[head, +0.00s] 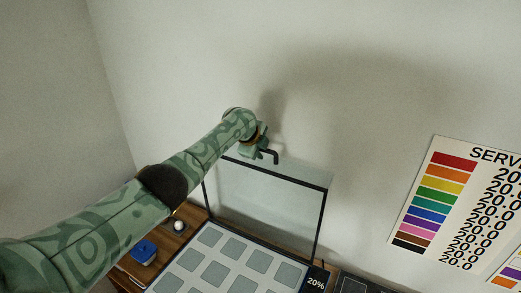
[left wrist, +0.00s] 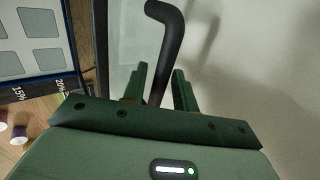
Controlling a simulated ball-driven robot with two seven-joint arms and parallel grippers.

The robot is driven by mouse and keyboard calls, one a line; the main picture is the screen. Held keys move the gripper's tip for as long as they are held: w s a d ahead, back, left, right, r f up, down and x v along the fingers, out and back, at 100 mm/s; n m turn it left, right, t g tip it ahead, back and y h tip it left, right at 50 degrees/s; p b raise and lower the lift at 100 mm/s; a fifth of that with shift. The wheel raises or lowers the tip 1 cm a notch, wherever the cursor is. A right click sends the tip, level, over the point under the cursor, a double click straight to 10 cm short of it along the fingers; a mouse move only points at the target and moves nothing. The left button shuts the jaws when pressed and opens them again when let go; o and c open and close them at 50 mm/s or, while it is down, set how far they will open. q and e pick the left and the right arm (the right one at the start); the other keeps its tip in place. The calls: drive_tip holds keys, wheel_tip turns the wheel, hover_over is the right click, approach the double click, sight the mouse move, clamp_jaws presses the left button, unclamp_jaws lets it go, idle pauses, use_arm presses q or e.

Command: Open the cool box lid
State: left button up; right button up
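The cool box lid (head: 280,192) is a clear pane in a dark frame. In the head view it stands raised, close to upright, behind the box. The box's open top (head: 225,262) shows below it, with rows of pale grey rounded squares. My left gripper (head: 264,148) is at the lid's upper edge. Its green fingers (left wrist: 160,88) lie close on both sides of the dark bent handle (left wrist: 168,45) in the left wrist view. The handle also shows in the head view (head: 273,158). Contact at the fingertips is hard to see. My right gripper is out of view.
A blue item (head: 144,252) and a small white round item (head: 180,226) are on the wooden surface (head: 128,272) left of the box. A plain wall (head: 330,60) stands behind the lid. A colour chart (head: 455,205) is at the right.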

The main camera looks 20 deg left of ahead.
use_arm(q)
drive_tip(key=shift+s+r+p, duration=0.3)
drive_tip(key=shift+r+p, duration=0.05)
drive_tip(key=p+v, duration=0.2)
drive_tip(key=v, duration=1.3)
drive_tip(key=shift+s+r, duration=0.15)
